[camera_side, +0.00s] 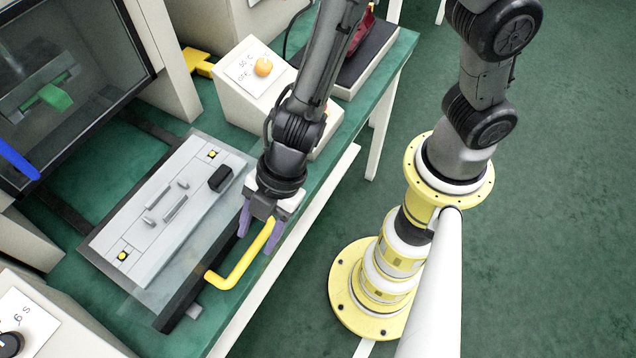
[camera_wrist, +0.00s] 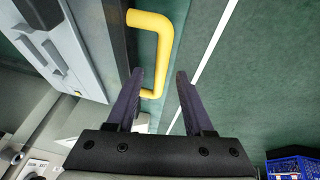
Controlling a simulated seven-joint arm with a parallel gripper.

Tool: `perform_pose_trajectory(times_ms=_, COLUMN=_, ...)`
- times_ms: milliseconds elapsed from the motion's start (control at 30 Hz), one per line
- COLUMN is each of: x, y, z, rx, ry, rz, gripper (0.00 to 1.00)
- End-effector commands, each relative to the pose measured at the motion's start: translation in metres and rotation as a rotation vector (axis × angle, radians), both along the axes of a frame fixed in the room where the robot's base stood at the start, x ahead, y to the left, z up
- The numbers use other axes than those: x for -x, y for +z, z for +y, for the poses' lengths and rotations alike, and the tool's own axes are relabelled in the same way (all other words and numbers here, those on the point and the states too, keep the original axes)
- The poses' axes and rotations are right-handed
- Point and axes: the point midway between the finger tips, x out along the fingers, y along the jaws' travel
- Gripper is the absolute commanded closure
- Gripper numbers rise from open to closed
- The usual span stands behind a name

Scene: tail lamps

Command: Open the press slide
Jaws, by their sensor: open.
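The press slide (camera_side: 190,205) is a pale grey plate with a dark front edge, lying on the green bench in front of the press housing. Its yellow handle (camera_side: 238,262) sticks out from the front edge. The handle also shows in the wrist view (camera_wrist: 166,50), with part of the slide (camera_wrist: 75,50) at left. My gripper (camera_side: 256,242) is open at the handle's upper end in the side view. In the wrist view its purple fingers (camera_wrist: 160,74) stand on either side of the handle's long bar; I cannot tell how deep the bar sits between them.
The press housing (camera_side: 160,60) stands behind the slide, with a green part (camera_side: 56,97) inside. A white control box with an orange knob (camera_side: 263,66) stands close to my arm. Another box (camera_side: 30,325) is at lower left. Open floor lies beyond the bench's front edge.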

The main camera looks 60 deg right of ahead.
Motion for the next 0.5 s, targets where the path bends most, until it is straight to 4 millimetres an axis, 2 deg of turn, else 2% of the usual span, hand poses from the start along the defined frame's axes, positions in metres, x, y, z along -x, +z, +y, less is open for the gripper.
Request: perform_pose_trajectory(times_ms=500, x=0.006, y=0.026, z=-0.015, rx=0.003, ry=-0.003, rz=0.000, gripper=0.48)
